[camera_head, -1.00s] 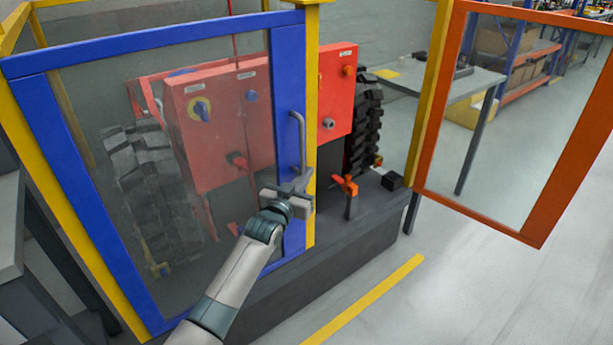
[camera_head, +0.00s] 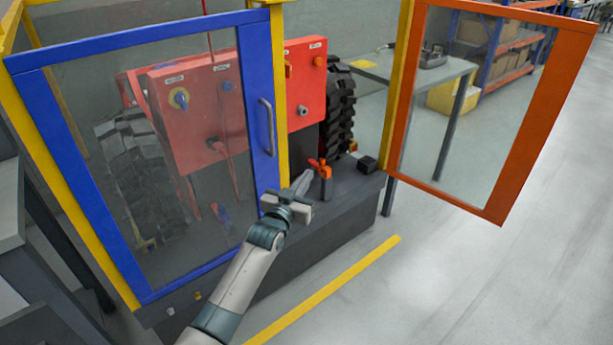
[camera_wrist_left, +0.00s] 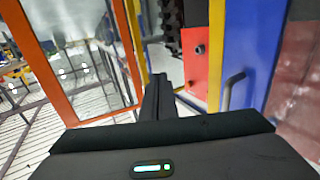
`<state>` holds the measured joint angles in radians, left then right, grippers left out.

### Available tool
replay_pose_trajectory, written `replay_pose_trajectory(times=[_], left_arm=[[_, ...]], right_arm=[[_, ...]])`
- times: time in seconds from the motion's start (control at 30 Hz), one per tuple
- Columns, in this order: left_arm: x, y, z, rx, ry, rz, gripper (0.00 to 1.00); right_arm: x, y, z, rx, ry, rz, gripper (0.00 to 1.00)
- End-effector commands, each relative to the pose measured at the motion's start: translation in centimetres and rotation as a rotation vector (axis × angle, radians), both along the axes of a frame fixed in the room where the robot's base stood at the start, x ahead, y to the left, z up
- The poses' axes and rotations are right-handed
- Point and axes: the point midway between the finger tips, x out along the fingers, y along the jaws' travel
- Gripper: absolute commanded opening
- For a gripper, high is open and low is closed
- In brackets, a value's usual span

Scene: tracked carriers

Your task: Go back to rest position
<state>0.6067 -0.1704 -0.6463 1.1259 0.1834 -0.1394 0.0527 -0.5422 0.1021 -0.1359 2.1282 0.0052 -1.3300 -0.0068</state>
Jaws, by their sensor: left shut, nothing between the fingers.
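My left gripper (camera_head: 304,187) is shut and empty in the head view, in front of the machine and below and to the right of the handle on the blue door. Its fingers also show closed together in the left wrist view (camera_wrist_left: 158,92). The blue-framed door (camera_head: 262,110) stands across the left part of the cell, and its grey handle (camera_head: 267,128) is apart from my gripper. The handle also shows in the left wrist view (camera_wrist_left: 232,90). My right gripper is not in view.
The orange-framed door (camera_head: 500,170) stands open at the right. A red machine (camera_head: 306,90) with a black tyre is behind the doors. An orange-red clamp-like part (camera_head: 324,170) is close behind my gripper. The floor (camera_head: 460,270) at the front right is clear.

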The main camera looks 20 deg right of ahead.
Motion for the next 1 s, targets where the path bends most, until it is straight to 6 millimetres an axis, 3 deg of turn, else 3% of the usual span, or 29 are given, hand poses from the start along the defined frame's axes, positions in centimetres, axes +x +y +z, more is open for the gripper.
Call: replay_pose_trajectory(times=[0.67,0.77,0.87,1.0], left_arm=[[-0.2,0.4,-0.6,0.002,0.01,0.005,0.0],[-0.5,1.2,-2.1,0.007,0.035,0.018,0.0],[-1.2,2.7,-4.8,0.018,0.079,0.039,0.0],[-3.4,5.9,-10.5,0.041,0.173,0.084,0.0]], right_arm=[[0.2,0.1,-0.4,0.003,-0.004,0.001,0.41],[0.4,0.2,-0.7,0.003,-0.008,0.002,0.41],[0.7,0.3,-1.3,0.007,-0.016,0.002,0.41],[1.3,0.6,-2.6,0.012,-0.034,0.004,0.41]])
